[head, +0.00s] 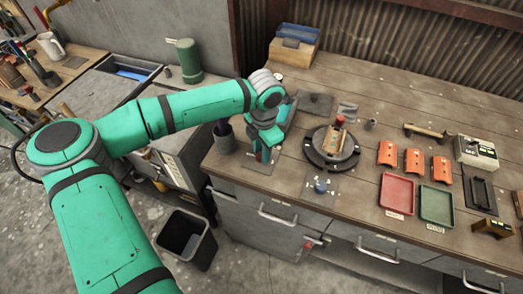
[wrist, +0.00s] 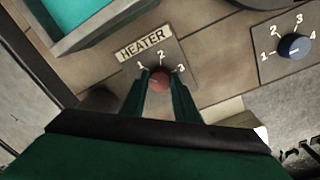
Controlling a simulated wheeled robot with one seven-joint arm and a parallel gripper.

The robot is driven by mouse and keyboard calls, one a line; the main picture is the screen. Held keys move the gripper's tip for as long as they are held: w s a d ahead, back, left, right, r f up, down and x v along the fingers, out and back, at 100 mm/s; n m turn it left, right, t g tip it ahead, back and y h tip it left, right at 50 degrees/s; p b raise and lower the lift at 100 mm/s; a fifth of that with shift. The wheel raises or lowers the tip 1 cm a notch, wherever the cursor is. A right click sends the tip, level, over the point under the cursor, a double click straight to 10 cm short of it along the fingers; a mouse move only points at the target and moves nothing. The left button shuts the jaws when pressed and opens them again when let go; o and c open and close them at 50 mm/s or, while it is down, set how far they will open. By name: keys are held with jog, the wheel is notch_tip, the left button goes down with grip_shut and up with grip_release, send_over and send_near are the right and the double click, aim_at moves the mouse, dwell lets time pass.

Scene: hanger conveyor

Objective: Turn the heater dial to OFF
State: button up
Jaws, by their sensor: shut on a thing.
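My gripper (wrist: 160,84) is shut on the dial, one dark green finger on each side. In the head view my gripper (head: 263,153) points down at the left front part of the bench, and it mostly hides the dial there.
A blue dial (wrist: 291,46) with marks 1 to 4 is to the right, also seen in the head view (head: 321,187). A dark cup (head: 224,137) stands close left of my gripper. A round black turntable (head: 316,151) and red and green trays (head: 397,206) are farther right.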

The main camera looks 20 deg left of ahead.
jog(key=n, duration=0.4)
jog(key=shift+w+n, duration=0.1)
jog(key=shift+n, duration=0.3)
jog(key=shift+a+n, duration=0.1)
jog(key=shift+n, duration=2.2)
jog(key=o, duration=1.1)
jog(key=shift+c, duration=0.2)
jog(key=shift+r, duration=0.1)
notch_tip(320, 180, up, 11)
jog(key=shift+d+f, duration=0.2)
jog(key=shift+d, duration=0.1)
